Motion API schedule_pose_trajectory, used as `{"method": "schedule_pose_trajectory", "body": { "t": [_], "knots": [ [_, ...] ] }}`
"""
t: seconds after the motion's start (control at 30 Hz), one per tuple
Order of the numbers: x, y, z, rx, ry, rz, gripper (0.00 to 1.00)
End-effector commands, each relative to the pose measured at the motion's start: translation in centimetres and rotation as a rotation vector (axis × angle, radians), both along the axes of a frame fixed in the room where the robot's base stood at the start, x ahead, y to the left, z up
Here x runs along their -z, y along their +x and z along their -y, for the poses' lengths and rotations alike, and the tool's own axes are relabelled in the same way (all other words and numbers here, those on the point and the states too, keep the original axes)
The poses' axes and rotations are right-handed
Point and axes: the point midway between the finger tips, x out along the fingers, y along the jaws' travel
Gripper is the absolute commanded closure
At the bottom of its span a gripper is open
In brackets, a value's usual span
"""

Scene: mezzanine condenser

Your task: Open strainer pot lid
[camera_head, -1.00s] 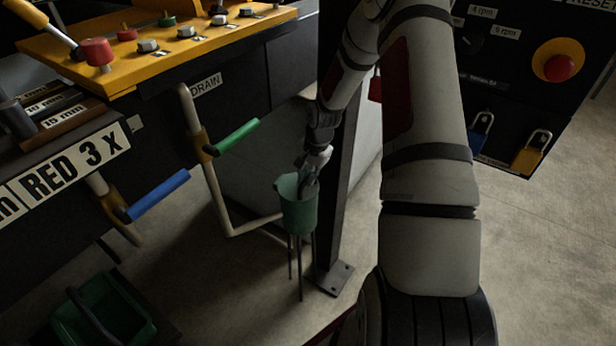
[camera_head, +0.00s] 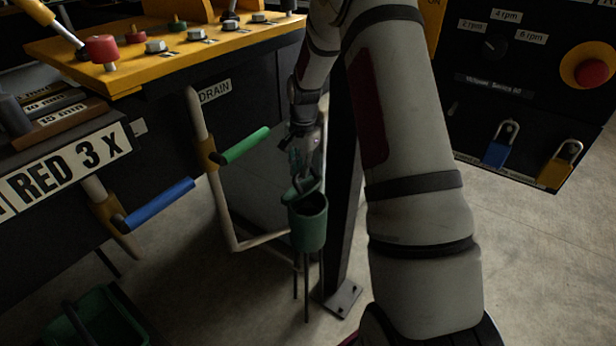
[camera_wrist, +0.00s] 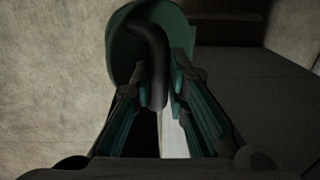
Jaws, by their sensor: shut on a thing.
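The strainer pot (camera_head: 308,228) is a green cylinder on thin dark legs, left of a dark post in the head view. Its green lid (camera_head: 293,190) shows at the top of the pot, tilted. I cannot tell whether it still touches the rim. My gripper (camera_head: 305,172) is above the pot, pointing down. In the wrist view, the green round lid (camera_wrist: 122,45) lies ahead, and its dark curved handle (camera_wrist: 157,62) is between the fingers of my gripper (camera_wrist: 160,90). The gripper is shut on this handle. The inside of the pot is mostly hidden.
A pipe with a green-handled valve (camera_head: 245,146) and a blue-handled valve (camera_head: 158,204) are left of the pot. The dark post (camera_head: 350,200) stands close on its right. A green crate (camera_head: 100,325) is on the floor at lower left. Open floor lies at right.

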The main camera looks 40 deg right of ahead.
Motion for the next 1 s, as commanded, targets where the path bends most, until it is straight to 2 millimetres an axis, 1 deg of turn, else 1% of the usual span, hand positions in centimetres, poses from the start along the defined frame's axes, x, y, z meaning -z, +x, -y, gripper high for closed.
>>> {"method": "schedule_pose_trajectory", "body": {
  "t": [0.03,0.2,0.77,0.8,0.83,0.87,1.0],
  "knots": [
    [0.17,0.67,-0.19,-0.002,-0.002,0.007,1.00],
    [-0.02,1.29,-0.40,-0.001,-0.001,0.006,1.00],
    [0.13,1.34,-0.68,-0.001,0.003,-0.003,1.00],
    [0.12,1.34,-0.69,-0.001,0.003,-0.004,0.77],
    [0.10,1.34,-0.68,-0.001,0.003,-0.003,0.70],
    [0.06,1.35,-0.66,-0.001,0.003,-0.003,0.65],
    [-0.10,1.35,-0.57,0.000,0.002,-0.002,0.65]
  ]
}}
